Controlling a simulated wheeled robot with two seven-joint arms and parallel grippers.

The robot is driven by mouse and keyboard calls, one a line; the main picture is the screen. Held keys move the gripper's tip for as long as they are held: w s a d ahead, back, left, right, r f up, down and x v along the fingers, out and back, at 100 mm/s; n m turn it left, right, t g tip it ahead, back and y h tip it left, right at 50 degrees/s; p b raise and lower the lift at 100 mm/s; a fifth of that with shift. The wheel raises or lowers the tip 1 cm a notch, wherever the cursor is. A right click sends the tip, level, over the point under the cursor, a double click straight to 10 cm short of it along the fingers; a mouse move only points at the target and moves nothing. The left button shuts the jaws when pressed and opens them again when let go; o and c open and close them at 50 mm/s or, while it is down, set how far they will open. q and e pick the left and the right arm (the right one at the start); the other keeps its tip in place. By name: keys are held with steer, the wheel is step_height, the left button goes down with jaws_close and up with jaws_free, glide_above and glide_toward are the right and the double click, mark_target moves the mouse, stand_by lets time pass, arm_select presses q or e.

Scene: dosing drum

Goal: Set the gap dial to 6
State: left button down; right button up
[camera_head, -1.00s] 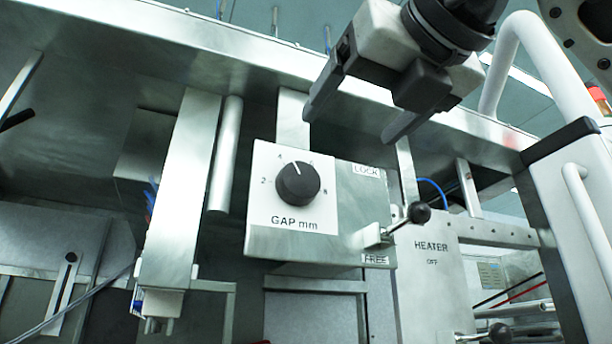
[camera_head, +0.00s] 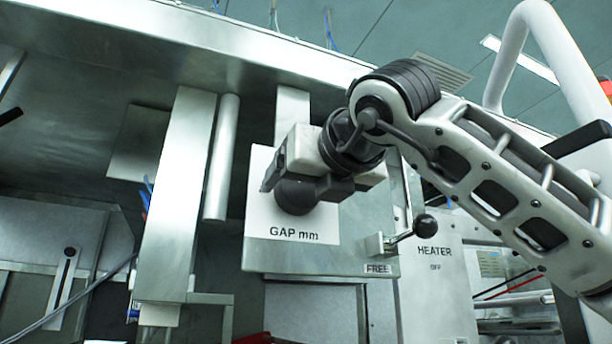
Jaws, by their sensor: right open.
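The gap dial's black knob (camera_head: 294,198) sits on a white plate marked "GAP mm" (camera_head: 292,234), on a metal box. My right gripper (camera_head: 303,182) is open in front of the knob and covers its upper part. One finger is at the knob's upper left, the other at its right. I cannot tell whether they touch it. The pointer and the scale numbers are hidden. The lock lever (camera_head: 424,225) points right and up, with the "FREE" label (camera_head: 378,268) below it; the "LOCK" label is hidden. My left gripper is not in view.
A heater panel (camera_head: 435,285) stands right of the box. A metal post (camera_head: 178,200) and a round bar (camera_head: 222,155) stand to the left. A long metal beam (camera_head: 180,40) runs above. A thick white tube (camera_head: 515,45) curves at the upper right.

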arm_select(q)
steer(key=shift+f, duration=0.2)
arm_select(e)
steer(key=shift+w+a, duration=0.1)
steer(key=shift+w, duration=0.05)
steer(key=shift+c, duration=0.3)
steer(key=c, duration=0.9)
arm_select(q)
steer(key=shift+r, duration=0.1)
